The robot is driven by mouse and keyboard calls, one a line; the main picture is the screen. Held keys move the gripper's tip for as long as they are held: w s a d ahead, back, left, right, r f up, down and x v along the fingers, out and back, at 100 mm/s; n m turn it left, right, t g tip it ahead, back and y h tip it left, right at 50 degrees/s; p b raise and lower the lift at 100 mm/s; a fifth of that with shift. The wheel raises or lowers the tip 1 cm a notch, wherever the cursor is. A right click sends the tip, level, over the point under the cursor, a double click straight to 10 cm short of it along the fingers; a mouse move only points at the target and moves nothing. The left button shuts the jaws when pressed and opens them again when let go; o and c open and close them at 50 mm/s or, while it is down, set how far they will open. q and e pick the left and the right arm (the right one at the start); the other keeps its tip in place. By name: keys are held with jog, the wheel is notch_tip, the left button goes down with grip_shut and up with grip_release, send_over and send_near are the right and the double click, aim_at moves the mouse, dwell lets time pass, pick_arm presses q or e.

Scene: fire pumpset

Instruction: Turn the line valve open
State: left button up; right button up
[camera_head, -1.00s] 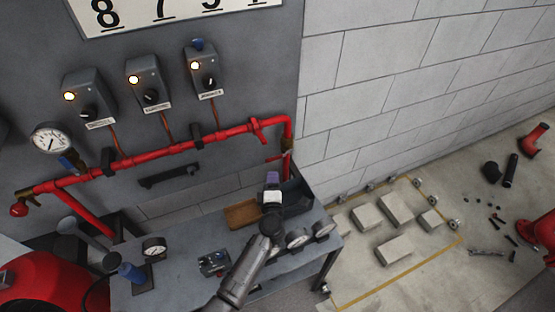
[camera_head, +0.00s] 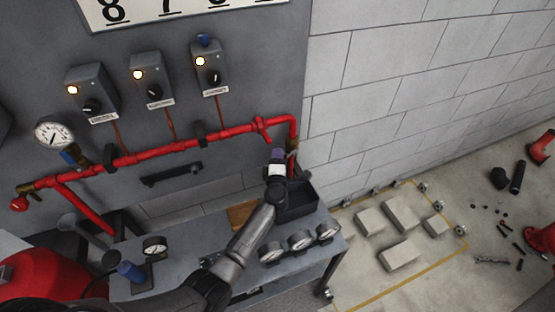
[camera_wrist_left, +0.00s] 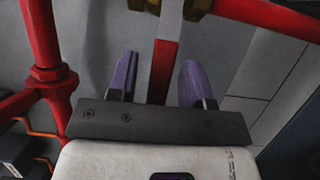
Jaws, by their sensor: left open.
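The line valve's lever shows in the left wrist view as a flat bar with a red grip (camera_wrist_left: 163,70), coming from a brass fitting (camera_wrist_left: 195,8) at the top edge. My left gripper (camera_wrist_left: 157,78) is open, with its two purple fingers on either side of the red grip. Gaps show on both sides, so it is not clamped. In the head view my left gripper (camera_head: 277,156) is up at the right end of the red pipe, in front of the brass valve (camera_head: 292,143), and hides most of the lever. My right gripper is not in view.
The red pipe (camera_head: 160,152) runs along the grey panel, with a gauge (camera_head: 53,133) at its left. Below stands a workbench (camera_head: 180,262) with a dark bin (camera_head: 300,203), a wooden block (camera_head: 241,215) and several gauges (camera_head: 301,239). Pale blocks (camera_head: 400,214) lie on the floor at right.

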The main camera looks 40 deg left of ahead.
pick_arm(q)
grip_shut()
dwell(0.3)
